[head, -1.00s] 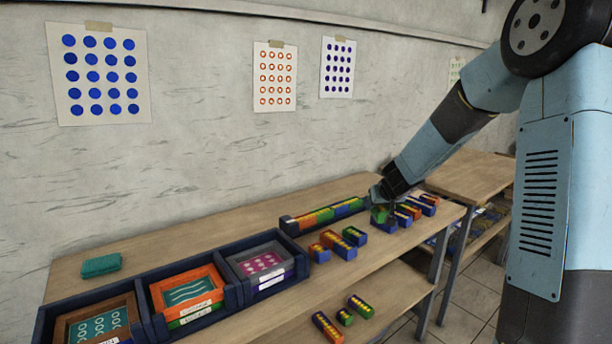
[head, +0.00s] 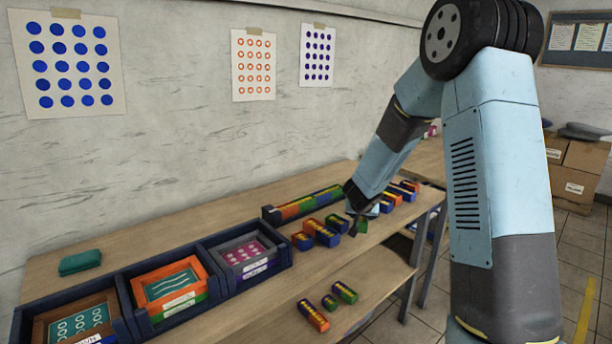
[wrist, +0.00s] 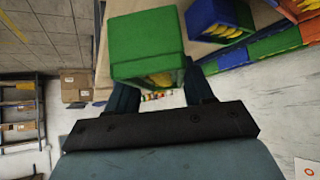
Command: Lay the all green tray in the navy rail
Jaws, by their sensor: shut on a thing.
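My gripper (head: 357,208) is shut on a small green tray (head: 358,226), held near the table's front edge, to the right of the navy rail. In the wrist view the green tray (wrist: 145,45) fills the space between the fingers, with yellow contents at its lower edge. The navy rail (head: 270,216) lies along the wall side of the table. A row of orange, green and blue trays sits in it. The wrist view shows part of this coloured row (wrist: 245,50) at upper right. The fingertips are partly hidden.
Loose mixed-colour trays (head: 325,232) stand in front of the rail, and several more (head: 398,192) stand to its right. A blue and green tray (wrist: 215,18) is beside mine in the wrist view. Navy bins (head: 215,270) with framed stencils stand at left. More trays (head: 335,298) lie on the lower shelf.

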